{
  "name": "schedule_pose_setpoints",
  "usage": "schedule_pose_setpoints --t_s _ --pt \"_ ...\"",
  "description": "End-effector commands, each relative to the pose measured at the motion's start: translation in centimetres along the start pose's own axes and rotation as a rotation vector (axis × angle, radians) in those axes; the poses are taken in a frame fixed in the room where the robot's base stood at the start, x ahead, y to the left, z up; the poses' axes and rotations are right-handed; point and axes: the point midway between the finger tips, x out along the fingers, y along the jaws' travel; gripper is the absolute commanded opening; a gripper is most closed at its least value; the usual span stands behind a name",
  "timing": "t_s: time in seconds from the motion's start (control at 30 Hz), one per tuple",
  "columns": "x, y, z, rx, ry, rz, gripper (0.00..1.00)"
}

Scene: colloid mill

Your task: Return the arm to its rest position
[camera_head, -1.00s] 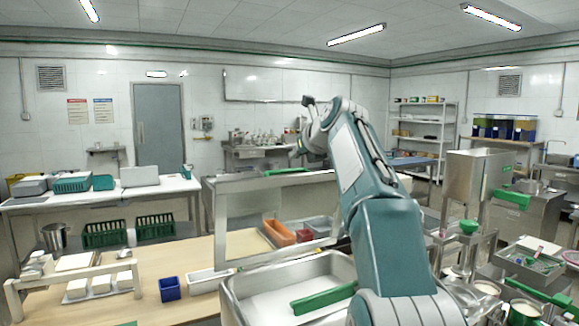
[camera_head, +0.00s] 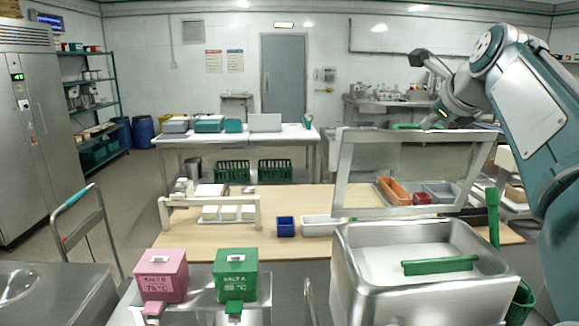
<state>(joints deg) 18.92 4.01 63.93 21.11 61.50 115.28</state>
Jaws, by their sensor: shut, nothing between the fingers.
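My arm rises along the right side of the camera view, teal and grey, with its elbow high at the upper right. From there the forearm folds down and left to the wrist. My gripper (camera_head: 417,58) is a small dark shape at the wrist's upper left, against the far wall. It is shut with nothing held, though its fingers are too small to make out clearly. The arm hangs in the air above and behind the metal frame (camera_head: 342,175), and no contact with the frame is visible.
A steel basin (camera_head: 350,285) with a green bar (camera_head: 440,266) stands in front. A pink box (camera_head: 162,274) and a green box (camera_head: 236,272) are at lower left. A wooden table (camera_head: 290,203) lies behind.

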Motion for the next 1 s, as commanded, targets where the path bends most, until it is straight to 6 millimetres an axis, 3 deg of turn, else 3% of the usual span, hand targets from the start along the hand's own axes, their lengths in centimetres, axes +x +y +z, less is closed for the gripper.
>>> schedule_pose_setpoints --t_s 0.03,0.37,0.57,0.8,1.0 --pt "-0.4 1.9 -0.3 -0.102 0.014 0.019 0.00" --pt "-1.9 14.2 -5.5 -0.869 0.073 0.178 0.00" --pt "-2.8 22.0 -10.3 -1.348 0.056 0.300 0.00" --pt "-3.6 31.4 -17.7 -1.924 -0.033 0.457 0.00" --pt "-3.9 36.5 -22.5 -2.259 -0.124 0.549 0.00"
